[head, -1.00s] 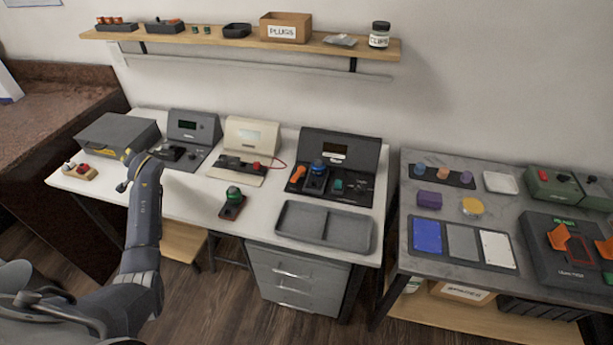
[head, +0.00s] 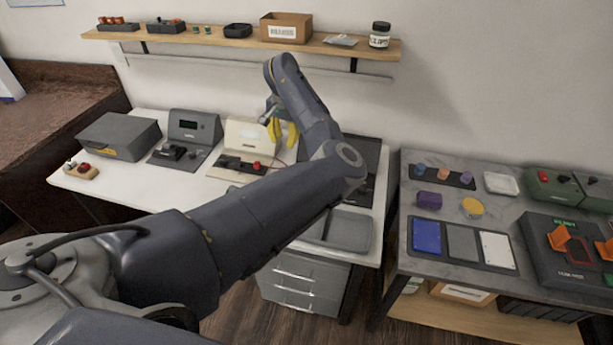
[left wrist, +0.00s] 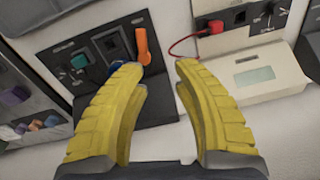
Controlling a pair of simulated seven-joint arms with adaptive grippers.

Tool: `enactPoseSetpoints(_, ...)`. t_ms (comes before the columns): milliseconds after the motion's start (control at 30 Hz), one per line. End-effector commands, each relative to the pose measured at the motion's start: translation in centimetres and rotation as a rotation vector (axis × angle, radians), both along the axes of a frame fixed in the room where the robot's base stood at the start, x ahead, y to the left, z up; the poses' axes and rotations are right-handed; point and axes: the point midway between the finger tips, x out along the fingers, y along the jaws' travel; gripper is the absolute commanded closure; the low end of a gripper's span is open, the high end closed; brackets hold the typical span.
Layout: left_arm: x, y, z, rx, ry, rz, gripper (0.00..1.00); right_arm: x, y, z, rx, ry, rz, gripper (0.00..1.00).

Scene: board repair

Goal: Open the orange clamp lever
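The orange lever (left wrist: 142,45) shows upright in the left wrist view, on the dark panel of a bench station (left wrist: 70,62). My left gripper (head: 283,130) has yellow fingers and hangs over the back of the white bench. In the left wrist view its fingers (left wrist: 161,70) are spread with nothing between them, and the lever is just beyond the left fingertip. In the head view my left arm hides the lever and most of its station.
A cream station (head: 250,135) with a red plug and cable stands left of the dark one. A grey tray (head: 350,232) lies at the bench front, partly behind my arm. A shelf (head: 220,38) runs above. The right table (head: 415,240) holds a device with orange parts (head: 558,237).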

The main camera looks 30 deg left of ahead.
Motion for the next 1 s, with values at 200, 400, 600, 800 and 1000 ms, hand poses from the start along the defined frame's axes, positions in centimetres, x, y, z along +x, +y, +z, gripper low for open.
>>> enactPoseSetpoints(200, 0.1, -2.5, 1.0, -0.045, 0.026, -0.046, 0.71, 0.0, 0.0, 0.0, 0.0, 0.0, 0.0, 0.56)
enactPoseSetpoints(400, 0.0, -2.6, -1.1, -0.046, 0.03, -0.049, 0.71, 0.0, 0.0, 0.0, 0.0, -0.001, 0.0, 0.56)
enactPoseSetpoints(600, 0.0, -2.6, -4.6, -0.045, 0.03, -0.049, 0.71, 0.1, 0.1, 0.0, 0.0, -0.001, -0.001, 0.56)
enactPoseSetpoints(800, 0.0, -2.5, -8.3, -0.045, 0.03, -0.048, 0.71, 0.1, 0.2, 0.0, 0.002, -0.002, -0.001, 0.56)
enactPoseSetpoints(1000, 0.0, -2.5, -11.7, -0.045, 0.03, -0.049, 0.71, 0.1, 0.2, 0.0, 0.003, -0.001, -0.001, 0.56)
